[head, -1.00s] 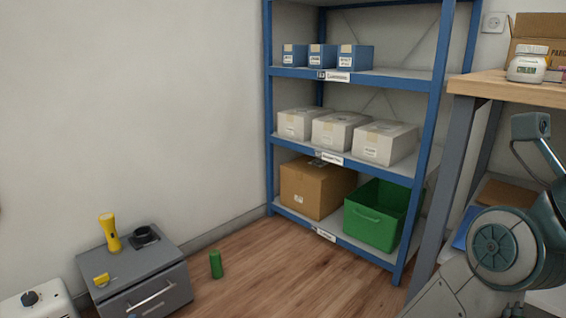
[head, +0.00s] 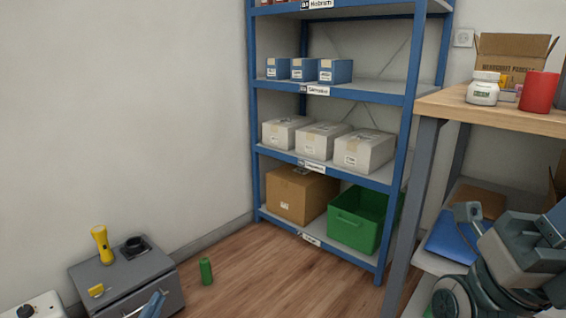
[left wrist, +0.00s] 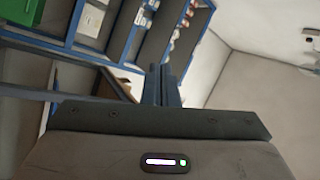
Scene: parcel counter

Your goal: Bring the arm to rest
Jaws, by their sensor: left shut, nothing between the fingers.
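My left gripper (head: 152,304) shows only by its blue-grey fingertips at the bottom edge of the head view, in front of the grey drawer unit. In the left wrist view its two fingers (left wrist: 162,86) lie together, shut and empty. Part of my other arm shows at the lower right of the head view, in front of the wooden counter's lower shelf. Its gripper cannot be made out there.
The drawer unit (head: 88,281) carries a yellow flashlight (head: 101,245). A green cylinder (head: 206,271) stands on the floor beside it. A blue shelf rack (head: 395,185) holds boxes and a green crate (head: 352,235). The wooden counter (head: 500,112) carries a red cup (head: 539,92).

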